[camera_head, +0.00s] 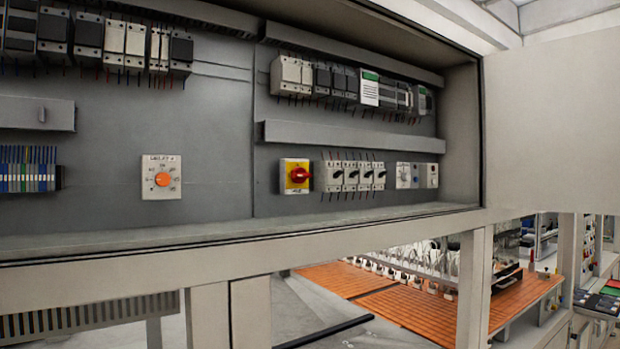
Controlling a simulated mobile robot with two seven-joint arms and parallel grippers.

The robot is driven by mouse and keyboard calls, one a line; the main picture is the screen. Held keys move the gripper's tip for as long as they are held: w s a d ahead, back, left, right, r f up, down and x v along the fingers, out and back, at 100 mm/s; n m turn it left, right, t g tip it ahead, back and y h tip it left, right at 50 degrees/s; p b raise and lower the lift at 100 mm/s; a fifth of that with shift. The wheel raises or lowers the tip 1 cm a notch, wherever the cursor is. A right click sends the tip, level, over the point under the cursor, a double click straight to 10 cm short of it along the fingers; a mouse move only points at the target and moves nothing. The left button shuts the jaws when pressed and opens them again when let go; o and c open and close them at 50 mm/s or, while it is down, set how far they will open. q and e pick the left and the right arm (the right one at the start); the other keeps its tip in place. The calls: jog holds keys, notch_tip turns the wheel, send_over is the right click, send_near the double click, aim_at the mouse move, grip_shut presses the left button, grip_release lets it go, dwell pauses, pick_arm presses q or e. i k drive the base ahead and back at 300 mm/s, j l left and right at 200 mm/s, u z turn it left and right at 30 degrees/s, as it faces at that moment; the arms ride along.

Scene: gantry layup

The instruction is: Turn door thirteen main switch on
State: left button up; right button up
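A red rotary switch (299,175) on a yellow plate sits on the back panel inside an open grey cabinet, at the middle of the head view. Its handle looks roughly horizontal; the markings are too small to read. An orange round knob (163,179) on a white plate with a small printed scale sits to its left on the same panel. No label showing door thirteen is legible. Neither of my grippers is in view.
The open cabinet door (553,120) stands out at the right. Several breakers (354,177) sit right of the red switch. A grey cable duct (345,136) runs above it. The cabinet's lower frame edge (240,255) crosses in front. An orange slatted surface (400,310) lies beyond below.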

aim_at(298, 176)
jog(key=i+l+u, duration=0.2)
jog(key=l, duration=0.15)
jog(key=i+l+u, duration=0.15)
jog(key=l, duration=0.2)
jog(key=l+u, duration=0.2)
jog(key=l, duration=0.2)
jog(key=i+l+u, duration=0.15)
jog(key=l, duration=0.25)
